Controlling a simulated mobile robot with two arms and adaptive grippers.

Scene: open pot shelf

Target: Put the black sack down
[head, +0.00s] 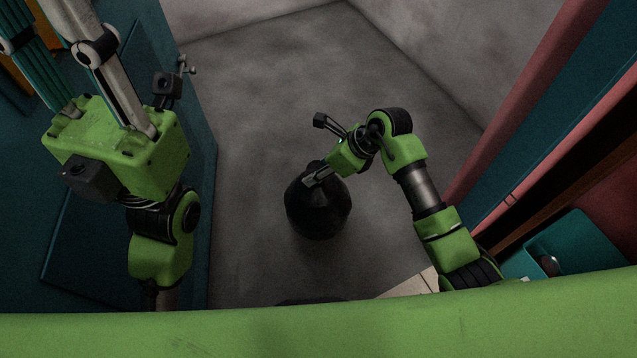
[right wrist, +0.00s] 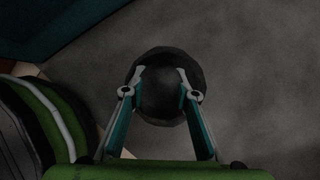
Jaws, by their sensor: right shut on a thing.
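The black sack (head: 318,215) is a dark, rounded bundle low over the grey floor, near the middle of the head view. My right gripper (head: 313,181) reaches it from the upper right and is shut on its top. In the right wrist view the sack (right wrist: 163,108) sits between and below the two fingers, dark and round. I cannot tell whether its underside touches the floor. My left gripper (head: 62,60) is at the upper left, away from the sack, with its fingers apart and their ends near the picture edge.
The grey floor (head: 290,95) is clear around and beyond the sack. A teal cabinet (head: 203,130) stands close on the left. A red and teal shelf unit (head: 535,95) stands on the right, with a teal bin (head: 590,245) at lower right. Pale walls close off the back.

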